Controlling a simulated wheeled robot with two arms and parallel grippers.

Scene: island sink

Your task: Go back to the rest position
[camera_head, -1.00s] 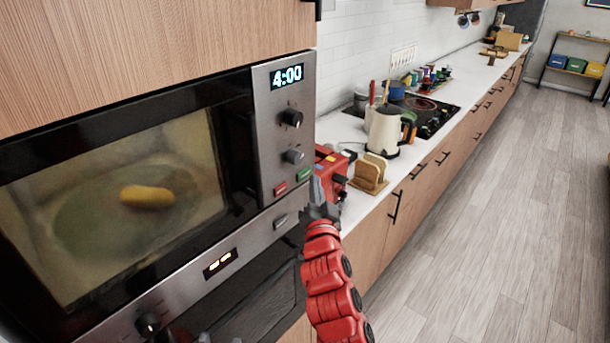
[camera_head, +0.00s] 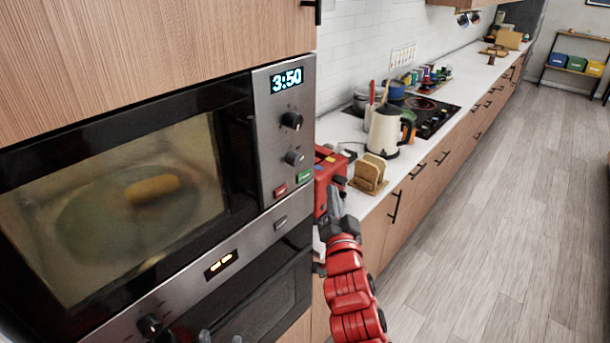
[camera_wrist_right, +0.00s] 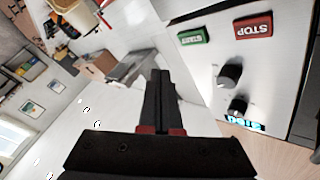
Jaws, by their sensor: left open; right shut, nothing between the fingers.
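My right gripper (camera_head: 336,192) is in front of the red toaster (camera_head: 324,176), just right of the microwave's control panel. In the right wrist view its dark fingers (camera_wrist_right: 159,82) are closed together with nothing between them. It is apart from the green START button (camera_wrist_right: 193,37) and the red STOP button (camera_wrist_right: 253,25). Only what look like the fingertips of my left gripper (camera_head: 221,337) show at the bottom edge of the head view, spread apart and empty. The rest of it is out of frame.
The microwave (camera_head: 267,85) is shut and lit, with a yellow food item (camera_head: 153,189) on a plate inside; its display (camera_head: 287,80) reads 3:50. The floor at right is clear.

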